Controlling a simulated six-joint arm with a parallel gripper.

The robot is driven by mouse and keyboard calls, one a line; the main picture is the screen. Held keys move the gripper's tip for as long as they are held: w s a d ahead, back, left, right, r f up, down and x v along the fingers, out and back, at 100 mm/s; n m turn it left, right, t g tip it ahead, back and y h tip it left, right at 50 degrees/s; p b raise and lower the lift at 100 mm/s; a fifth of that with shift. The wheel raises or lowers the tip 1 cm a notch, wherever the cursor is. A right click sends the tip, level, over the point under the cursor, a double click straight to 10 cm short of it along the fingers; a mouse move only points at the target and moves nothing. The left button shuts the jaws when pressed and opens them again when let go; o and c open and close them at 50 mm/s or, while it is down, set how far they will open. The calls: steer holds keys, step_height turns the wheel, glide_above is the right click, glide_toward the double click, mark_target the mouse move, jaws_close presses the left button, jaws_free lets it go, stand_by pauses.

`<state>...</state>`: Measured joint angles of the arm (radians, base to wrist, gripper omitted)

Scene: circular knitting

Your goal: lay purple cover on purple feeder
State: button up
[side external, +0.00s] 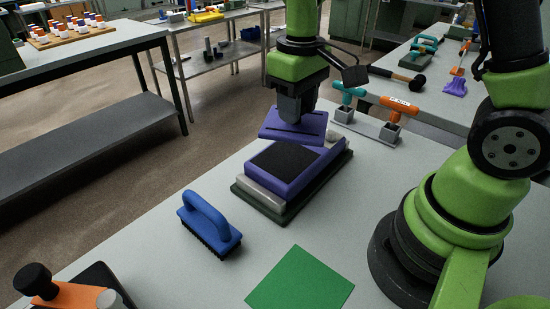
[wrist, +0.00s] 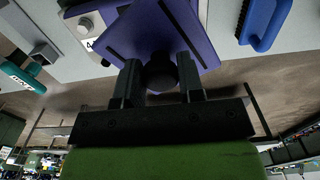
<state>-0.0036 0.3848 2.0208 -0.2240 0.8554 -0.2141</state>
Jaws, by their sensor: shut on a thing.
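The purple cover (side external: 292,127) is a flat plate with a dark slot. My gripper (side external: 296,112) is shut on its dark round knob, which shows between the fingers in the wrist view (wrist: 159,74). The purple feeder (side external: 302,183) is a low purple block with a black top, on a grey and dark green base. In the side view the cover appears above the feeder's far end, slightly tilted and turned relative to it. The gap between them is hard to judge. In the wrist view the cover (wrist: 160,30) hides most of what lies beneath.
A blue brush (side external: 210,225) stands left of the feeder, and a green sheet (side external: 300,282) lies in front. Teal and orange T-handled tools (side external: 398,105) stand in a grey holder behind right. A black-knobbed orange tool (side external: 60,290) is at the near left. Table between brush and sheet is clear.

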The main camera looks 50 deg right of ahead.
steer(key=m, duration=0.4)
steer(key=w+m, duration=0.1)
steer(key=m, duration=0.2)
steer(key=shift+d+r, duration=0.15)
steer(key=shift+r, duration=0.05)
steer(key=m, duration=0.5)
steer(key=shift+w+r, duration=0.1)
steer(key=shift+w, duration=0.2)
steer(key=m, duration=0.4)
steer(key=shift+w+d+r+m, duration=0.15)
steer(key=shift+w+m, duration=0.1)
steer(key=shift+m, duration=0.15)
steer(key=m, duration=0.6)
steer(key=shift+w+r, duration=0.15)
steer(key=shift+w, duration=0.15)
steer(key=shift+f, duration=0.25)
steer(key=shift+m, duration=0.3)
step_height(320, 180, down, 10)
steer(key=shift+r, duration=0.25)
steer(key=shift+f, duration=0.2)
steer(key=o, duration=0.9)
steer(key=shift+o, duration=0.2)
